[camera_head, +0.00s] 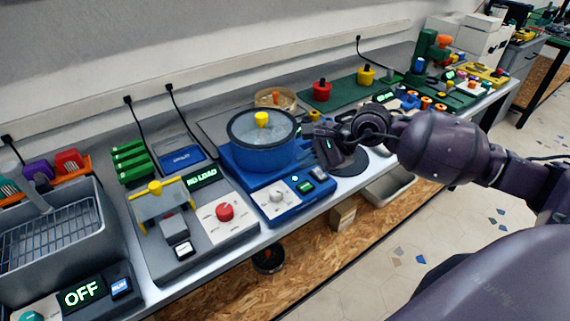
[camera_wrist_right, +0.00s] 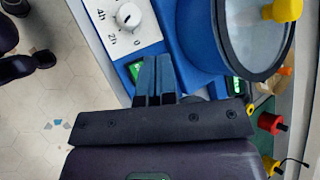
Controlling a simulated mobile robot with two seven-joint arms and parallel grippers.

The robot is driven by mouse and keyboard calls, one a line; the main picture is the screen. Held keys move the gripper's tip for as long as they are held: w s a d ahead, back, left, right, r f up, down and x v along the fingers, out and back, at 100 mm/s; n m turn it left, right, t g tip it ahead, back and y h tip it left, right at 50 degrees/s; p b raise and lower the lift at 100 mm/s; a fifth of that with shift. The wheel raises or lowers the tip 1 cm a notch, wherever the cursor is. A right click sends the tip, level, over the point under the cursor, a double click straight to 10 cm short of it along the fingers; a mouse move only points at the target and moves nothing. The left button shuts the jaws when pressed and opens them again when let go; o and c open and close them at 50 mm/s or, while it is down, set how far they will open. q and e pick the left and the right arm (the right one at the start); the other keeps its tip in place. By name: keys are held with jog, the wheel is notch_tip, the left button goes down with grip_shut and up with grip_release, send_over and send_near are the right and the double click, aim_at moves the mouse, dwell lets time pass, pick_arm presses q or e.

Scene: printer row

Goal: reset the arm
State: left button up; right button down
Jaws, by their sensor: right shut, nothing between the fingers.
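My right arm (camera_head: 435,146) reaches in from the right over the bench. Its dark gripper (camera_head: 327,150) is just to the right of the blue round-bowl machine (camera_head: 265,160). In the wrist view the two fingers of the right gripper (camera_wrist_right: 154,68) lie together, with nothing between them. They point at the side of the blue machine (camera_wrist_right: 198,35), near its base. I cannot tell whether the fingertips touch it. My left gripper is not in the views.
The blue machine has a clear lid with a yellow knob (camera_head: 262,119) and a white dial panel (camera_head: 277,196). A grey station with a red knob (camera_head: 224,212) stands to its left. A grey basin with a rack (camera_head: 50,235) is at far left. The aisle floor (camera_head: 420,235) is clear.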

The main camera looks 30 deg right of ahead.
jog(key=shift+s+a+f, duration=0.15)
jog(key=shift+a, duration=0.1)
jog(key=s+a+f+m+t+y, duration=0.2)
jog(key=s+a+f+m+y, duration=0.15)
jog(key=a+m+y, duration=0.4)
jog(key=m+t+h, duration=0.8)
jog(key=m+h, duration=0.4)
jog(key=m, duration=2.1)
send_near(297, 202)
jog(key=shift+y, duration=0.25)
jog(key=f, duration=0.2)
jog(key=w+f, duration=0.1)
jog(key=f, duration=0.1)
jog(key=shift+w+a+f, duration=0.1)
jog(key=shift+a+f, duration=0.15)
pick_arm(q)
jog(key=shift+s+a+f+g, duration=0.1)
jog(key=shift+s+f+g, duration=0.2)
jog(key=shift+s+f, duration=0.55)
pick_arm(e)
jog(key=s+a+f+m+g+h, duration=0.1)
jog(key=s+f+m+g+h, duration=0.1)
jog(key=s+f+m+g, duration=0.3)
jog(key=s+f+m, duration=0.4)
jog(key=f+m, duration=0.1)
jog(key=m, duration=0.2)
jog(key=shift+s+a+f+m+h, duration=0.25)
jog(key=shift+s+f+m+h, duration=0.05)
jog(key=shift+s+m+h, duration=0.1)
